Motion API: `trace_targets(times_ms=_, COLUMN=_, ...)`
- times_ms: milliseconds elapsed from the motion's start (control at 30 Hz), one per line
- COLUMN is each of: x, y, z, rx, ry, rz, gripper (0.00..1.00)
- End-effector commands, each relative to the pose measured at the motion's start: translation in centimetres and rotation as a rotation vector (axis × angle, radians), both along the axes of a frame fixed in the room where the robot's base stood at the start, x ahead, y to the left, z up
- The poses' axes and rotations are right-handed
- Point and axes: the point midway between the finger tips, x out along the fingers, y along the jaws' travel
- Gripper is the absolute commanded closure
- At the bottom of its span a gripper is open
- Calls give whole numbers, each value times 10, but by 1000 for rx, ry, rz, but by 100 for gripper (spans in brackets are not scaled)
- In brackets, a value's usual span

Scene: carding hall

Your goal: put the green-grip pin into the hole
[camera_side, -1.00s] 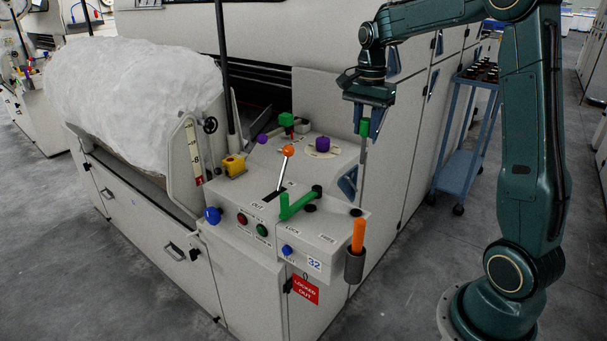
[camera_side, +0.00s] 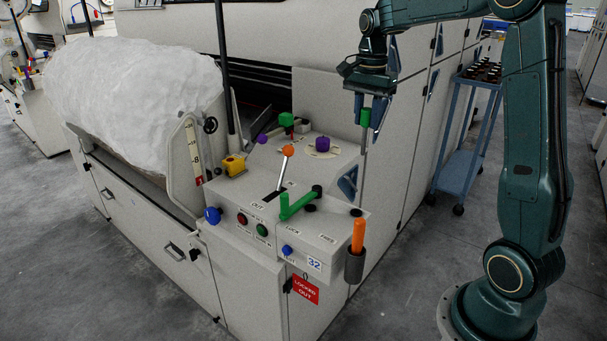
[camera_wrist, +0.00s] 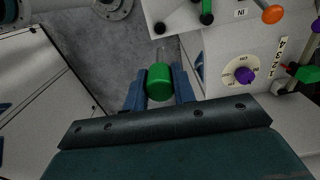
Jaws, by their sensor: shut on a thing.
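The green-grip pin is held upright in my gripper, its green grip (camera_side: 365,117) between the two fingers and its thin metal shank pointing down. My gripper (camera_side: 369,112) is shut on it, in the air beyond the right end of the machine's console. In the wrist view the green grip (camera_wrist: 159,82) sits between the fingertips (camera_wrist: 159,92), and the shank shows just past it. Two dark round spots (camera_side: 310,208) (camera_side: 356,212) show on the console's top near the lock lettering; I cannot tell which is the hole. The pin is apart from both.
A green lever (camera_side: 297,204) and an orange-knobbed lever (camera_side: 288,151) stand up from the console (camera_side: 325,235). An orange handle (camera_side: 358,235) sits in a holder at its front right corner. A blue trolley (camera_side: 461,150) stands behind right. Grey floor is free beside the console.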

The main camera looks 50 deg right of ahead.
Motion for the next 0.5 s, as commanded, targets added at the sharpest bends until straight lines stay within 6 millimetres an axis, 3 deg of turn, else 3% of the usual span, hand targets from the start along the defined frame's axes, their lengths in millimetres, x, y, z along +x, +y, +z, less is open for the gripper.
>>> trace_targets(times_ms=500, x=0, y=0, z=19, rx=-1, ry=-1, rz=0, gripper=97)
